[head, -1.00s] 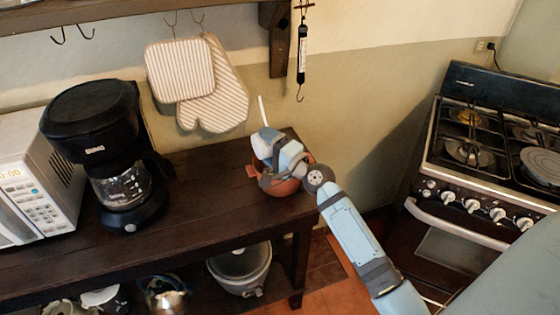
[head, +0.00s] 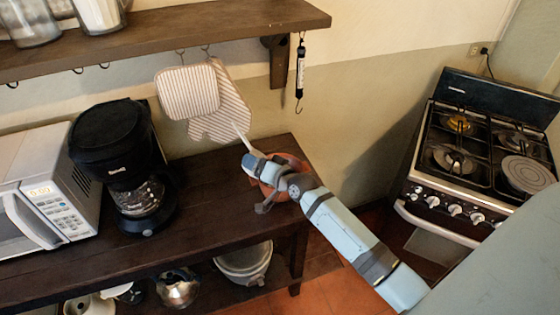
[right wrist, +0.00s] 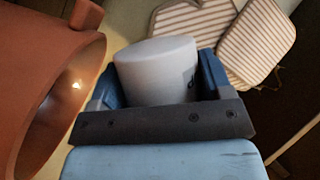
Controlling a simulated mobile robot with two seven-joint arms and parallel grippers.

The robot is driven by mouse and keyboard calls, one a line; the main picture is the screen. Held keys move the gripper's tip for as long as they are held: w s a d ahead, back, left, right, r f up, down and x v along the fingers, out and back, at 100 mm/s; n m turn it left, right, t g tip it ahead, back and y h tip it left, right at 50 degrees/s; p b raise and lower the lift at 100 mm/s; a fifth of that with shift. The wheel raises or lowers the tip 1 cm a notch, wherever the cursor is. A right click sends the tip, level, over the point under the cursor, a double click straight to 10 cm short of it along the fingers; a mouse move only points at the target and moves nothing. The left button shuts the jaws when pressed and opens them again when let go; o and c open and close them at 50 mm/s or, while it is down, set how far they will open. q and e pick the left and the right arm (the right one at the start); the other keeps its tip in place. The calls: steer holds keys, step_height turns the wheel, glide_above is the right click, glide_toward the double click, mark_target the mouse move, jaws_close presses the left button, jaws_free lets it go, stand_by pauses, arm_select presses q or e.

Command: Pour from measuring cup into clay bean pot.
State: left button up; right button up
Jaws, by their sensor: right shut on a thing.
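The clay bean pot (head: 290,161) is a round terracotta pot near the right end of the dark wooden table. My right gripper (head: 254,162) is in front of it in the head view and hides part of it. A thin pale piece (head: 241,135) of the measuring cup sticks up by the fingers. In the right wrist view, the white measuring cup (right wrist: 155,62) sits between the blue fingers, which are shut on it. The pot (right wrist: 50,42) shows large at the left there, beside the cup. What the cup holds is hidden. My left gripper is not in view.
A black coffee maker (head: 140,204) and a white microwave (head: 85,205) stand to the left on the table (head: 205,190). Striped oven mitts (head: 190,92) hang under the wall shelf (head: 180,33). A stove (head: 470,160) stands right. Pots sit on the lower shelf.

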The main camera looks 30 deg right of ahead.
steer(key=r+p, duration=0.1)
steer(key=n+p, duration=0.1)
steer(key=p, duration=0.1)
steer(key=shift+a+r+g+h+p, duration=0.3)
steer(key=shift+r, duration=0.1)
steer(key=a+n+p, duration=0.1)
steer(key=a+f+n+h+p, duration=0.1)
steer(key=p, duration=0.1)
steer(key=shift+w+a+g+p, duration=0.15)
steer(key=shift+w+g+p, duration=0.05)
steer(key=shift+g+p, duration=0.1)
steer(key=shift+w+a+f+n, duration=0.1)
steer(key=shift+a+f+n, duration=0.5)
steer(key=shift+a+f, duration=0.15)
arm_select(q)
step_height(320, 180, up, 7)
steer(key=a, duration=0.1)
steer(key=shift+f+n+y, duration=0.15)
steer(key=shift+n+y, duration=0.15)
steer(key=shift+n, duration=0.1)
arm_select(e)
steer(key=shift+w+a+f+n+g+h, duration=0.1)
steer(key=shift+a+f+n+g+h, duration=0.15)
steer(key=shift+a+n+h, duration=0.3)
steer(key=shift+w+a+f+n+g+h, duration=0.15)
steer(key=shift+a+f+n+h, duration=0.15)
steer(key=shift+a+n+h, duration=0.25)
